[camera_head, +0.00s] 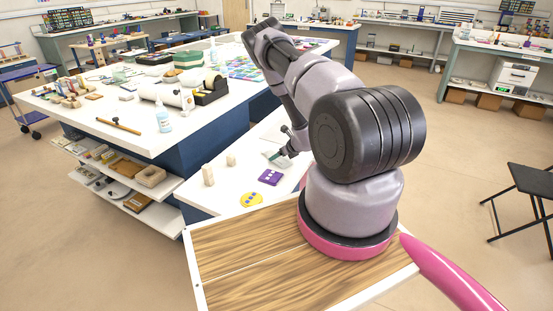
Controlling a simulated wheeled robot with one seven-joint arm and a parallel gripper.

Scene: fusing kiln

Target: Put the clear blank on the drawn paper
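My gripper (283,153) is small in the head view, low over the white side table (232,180), pointing left and down. Its fingers are too small and dark to show whether they are open or shut. A pale greenish, see-through piece (274,158), perhaps the clear blank, shows right at the fingertips. I cannot tell whether it is held or lies on the table. The drawn paper cannot be made out for sure; my arm hides part of the table.
A purple square piece (270,177) and a yellow round piece (251,200) lie on the side table's near part. A large cluttered worktable (130,138) adjoins behind. A black folding chair (530,190) stands right.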

